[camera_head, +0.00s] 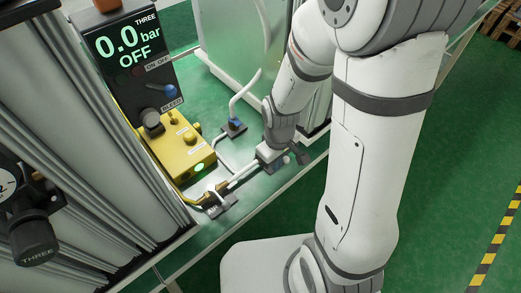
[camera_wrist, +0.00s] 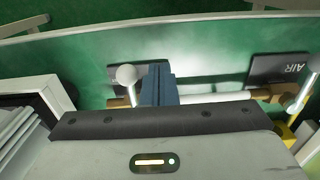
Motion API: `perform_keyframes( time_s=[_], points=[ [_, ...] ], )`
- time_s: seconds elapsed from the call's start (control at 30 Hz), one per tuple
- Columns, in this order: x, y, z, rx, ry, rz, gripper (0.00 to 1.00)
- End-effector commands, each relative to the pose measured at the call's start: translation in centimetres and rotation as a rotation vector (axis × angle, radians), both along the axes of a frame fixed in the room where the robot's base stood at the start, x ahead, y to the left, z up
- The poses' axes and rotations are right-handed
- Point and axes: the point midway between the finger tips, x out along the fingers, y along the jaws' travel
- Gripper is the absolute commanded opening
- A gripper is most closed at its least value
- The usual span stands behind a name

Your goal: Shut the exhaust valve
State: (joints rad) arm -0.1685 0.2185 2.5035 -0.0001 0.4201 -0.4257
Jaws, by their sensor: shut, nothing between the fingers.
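My gripper (camera_wrist: 160,70) is shut and empty, its blue-grey fingers pressed together in the wrist view. It reaches over a thin pipe with brass fittings (camera_wrist: 118,102). A lever with a white ball knob (camera_wrist: 127,75) stands just left of the fingers; I cannot tell if they touch. A dark plate (camera_wrist: 188,87) lies behind the fingers, and any label on it is hidden. No label reading exhaust is legible, so I cannot tell for sure which valve it is. In the head view my gripper (camera_head: 268,153) is low over the pipe's right part.
A dark plate marked AIR (camera_wrist: 280,68) and a second white knob (camera_wrist: 314,63) are at right in the wrist view. A display (camera_head: 128,42) reads THREE, 0.0 bar, OFF. A yellow box (camera_head: 180,150) stands below it. Grey columns (camera_head: 60,110) fill the left.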

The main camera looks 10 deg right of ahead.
Motion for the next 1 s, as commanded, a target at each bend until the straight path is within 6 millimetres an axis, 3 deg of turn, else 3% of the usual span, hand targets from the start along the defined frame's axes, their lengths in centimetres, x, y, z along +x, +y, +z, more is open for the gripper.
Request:
perform_keyframes(
  time_s=[0.7, 1.0],
  points=[
    [0.1, 0.0, 7.4, 0.000, -0.002, 0.000, 0.00],
    [0.0, 0.0, 7.8, 0.001, -0.001, 0.000, 0.00]
  ],
)
